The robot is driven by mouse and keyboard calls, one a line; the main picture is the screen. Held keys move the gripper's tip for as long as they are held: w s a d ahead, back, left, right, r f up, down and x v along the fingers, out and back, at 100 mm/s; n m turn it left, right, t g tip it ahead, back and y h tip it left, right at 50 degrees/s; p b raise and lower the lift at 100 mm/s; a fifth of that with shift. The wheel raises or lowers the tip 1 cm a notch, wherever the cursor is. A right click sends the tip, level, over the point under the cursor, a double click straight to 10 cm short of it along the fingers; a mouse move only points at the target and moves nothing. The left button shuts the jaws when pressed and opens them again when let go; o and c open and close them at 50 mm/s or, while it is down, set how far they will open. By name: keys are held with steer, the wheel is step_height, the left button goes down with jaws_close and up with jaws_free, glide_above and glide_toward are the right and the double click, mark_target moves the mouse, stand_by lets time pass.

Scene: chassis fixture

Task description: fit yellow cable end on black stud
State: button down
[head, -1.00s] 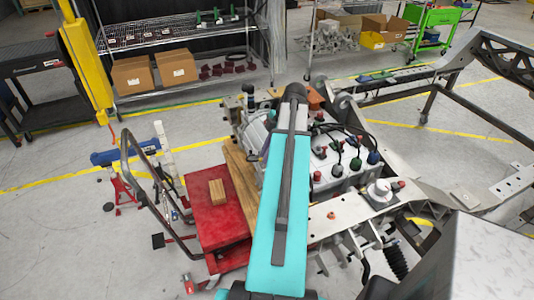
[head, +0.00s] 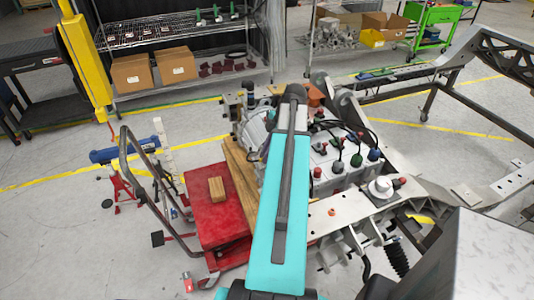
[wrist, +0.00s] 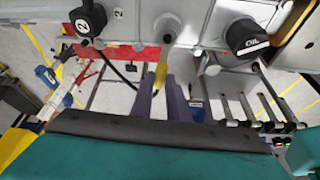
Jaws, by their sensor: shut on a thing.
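In the wrist view my gripper (wrist: 160,82) is shut on the yellow cable end (wrist: 160,74), which shows as a small yellow piece between the fingertips. A round grey fitting (wrist: 168,26) is just above the tips in the picture; I cannot tell the gap. A black knob-like piece (wrist: 88,18) beside a "2" label is at the upper left; I cannot tell whether it is the black stud. In the head view my arm hides the gripper and the yellow cable end. Black, green and blue topped fittings show on a white unit (head: 340,178) right of the arm.
A black cap marked OIL (wrist: 243,38) is right of the gripper. A red cart (head: 220,220) with a wooden block (head: 217,190) stands left of the arm. A grey chassis rail (head: 425,195) runs on the right.

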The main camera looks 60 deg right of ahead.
steer(key=shift+f+b, duration=0.45)
steer(key=shift+f, duration=0.4)
stand_by(0.3)
steer(key=c, duration=1.6)
jaws_free()
steer(key=shift+c, duration=0.2)
steer(key=shift+r, duration=0.1)
steer(key=shift+r+p, duration=1.85)
steer(key=shift+r, duration=1.55)
